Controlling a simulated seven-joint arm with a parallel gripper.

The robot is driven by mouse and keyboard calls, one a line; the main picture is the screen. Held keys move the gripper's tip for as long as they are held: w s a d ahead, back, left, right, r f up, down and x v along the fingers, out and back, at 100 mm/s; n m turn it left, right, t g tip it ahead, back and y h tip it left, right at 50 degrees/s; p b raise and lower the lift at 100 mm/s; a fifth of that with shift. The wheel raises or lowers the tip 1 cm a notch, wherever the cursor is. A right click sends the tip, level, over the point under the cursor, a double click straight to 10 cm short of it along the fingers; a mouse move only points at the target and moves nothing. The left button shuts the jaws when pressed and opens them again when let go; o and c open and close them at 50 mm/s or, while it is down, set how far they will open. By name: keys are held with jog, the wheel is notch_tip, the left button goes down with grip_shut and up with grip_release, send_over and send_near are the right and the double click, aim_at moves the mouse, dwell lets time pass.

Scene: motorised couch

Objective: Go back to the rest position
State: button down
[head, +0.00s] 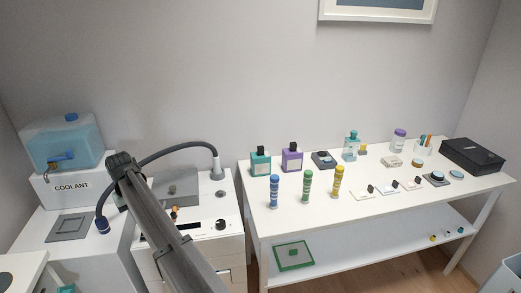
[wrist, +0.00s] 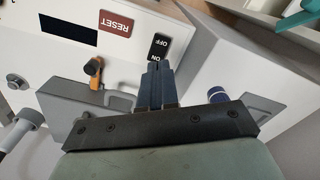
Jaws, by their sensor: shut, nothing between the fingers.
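My gripper (wrist: 157,70) is shut and empty in the wrist view, its two dark fingers side by side. Its tips show just below a black ON/OFF switch (wrist: 158,47) on the white machine; I cannot tell whether they touch it. A brown RESET label (wrist: 116,24) is beside the switch. In the head view my arm crosses in front of the white machine (head: 235,240), with its end to the left of that machine's top. The fingers are mostly hidden there behind the arm.
An orange and black lever (wrist: 95,72) and a grey block (wrist: 85,105) are close to the fingers. A hose (head: 180,147) arches behind my arm. The coolant tank (head: 62,142) stands left. A white table (head: 390,215) with bottles and small devices is right. Space above is free.

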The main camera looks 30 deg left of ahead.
jog(key=w+d+f+m+g, duration=0.1)
jog(key=w+d+f, duration=0.3)
jog(key=d, duration=0.7)
jog(key=w+d+f, duration=0.4)
jog(key=w+d, duration=0.1)
jog(key=d, duration=0.7)
jog(key=w+d+f+m+g, duration=0.1)
jog(key=w+d+f, duration=0.35)
jog(key=d, duration=0.65)
jog(key=w+d+f+m+g+h, duration=0.1)
jog(key=d+f+m, duration=0.1)
jog(key=d+f, duration=0.8)
jog(key=w+d+f+m, duration=0.2)
jog(key=d+f, duration=0.4)
jog(key=d, duration=0.7)
jog(key=s+d+f+m+g, duration=0.15)
jog(key=s+d+f, duration=0.35)
jog(key=d, duration=0.5)
jog(key=s+d+f+m+g, duration=0.1)
jog(key=s+d+f+m, duration=0.15)
jog(key=d+f, duration=0.55)
jog(key=s+d+f+m, duration=0.2)
jog(key=s+d, duration=0.4)
jog(key=s, duration=0.1)
jog(key=s+d+f+m+g+y, duration=0.1)
jog(key=s+d+f+m, duration=0.2)
jog(key=s+d, duration=0.4)
jog(key=shift+s, duration=0.6)
